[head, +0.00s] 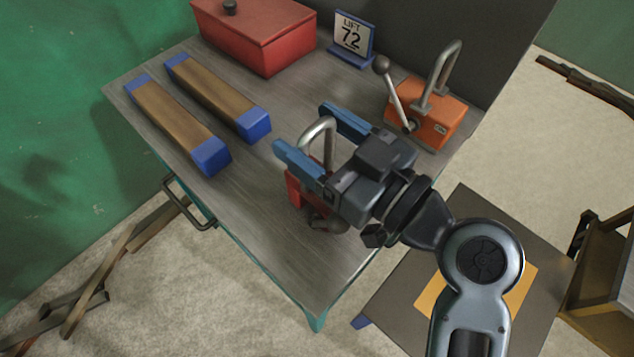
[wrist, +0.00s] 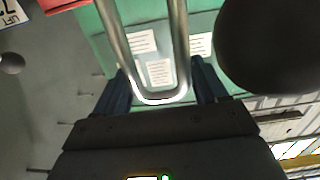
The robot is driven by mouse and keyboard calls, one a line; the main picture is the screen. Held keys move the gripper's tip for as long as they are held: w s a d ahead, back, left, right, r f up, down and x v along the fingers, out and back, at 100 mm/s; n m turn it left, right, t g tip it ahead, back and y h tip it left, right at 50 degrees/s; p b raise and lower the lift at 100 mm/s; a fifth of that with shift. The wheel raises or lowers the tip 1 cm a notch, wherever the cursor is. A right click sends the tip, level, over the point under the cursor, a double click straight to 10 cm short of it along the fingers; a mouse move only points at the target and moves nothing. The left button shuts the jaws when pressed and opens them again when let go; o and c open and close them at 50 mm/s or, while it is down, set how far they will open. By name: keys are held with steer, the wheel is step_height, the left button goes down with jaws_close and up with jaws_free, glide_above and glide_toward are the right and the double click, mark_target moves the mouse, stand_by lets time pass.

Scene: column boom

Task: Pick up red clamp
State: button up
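The red clamp (head: 296,190) stands on the workbench, partly hidden beneath my gripper. Its bent metal handle (head: 318,132) rises between the blue fingers of my gripper (head: 300,128). In the wrist view the handle (wrist: 152,97) is a U-shaped steel loop between the two dark fingers (wrist: 162,88). The fingers are spread wide, one on each side of the loop. A small gap seems to show at each side, though contact is hard to judge.
The grey workbench (head: 255,215) holds an orange lever block (head: 428,120) with a handle, a red box (head: 258,38), a "LIFT 72" sign (head: 352,40) and two blue-ended wooden bars (head: 175,117) (head: 215,90). A large dark round shape (wrist: 270,40) fills the wrist view's upper right.

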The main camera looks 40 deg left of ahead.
jaws_close()
steer(key=shift+r, duration=0.15)
stand_by(0.5)
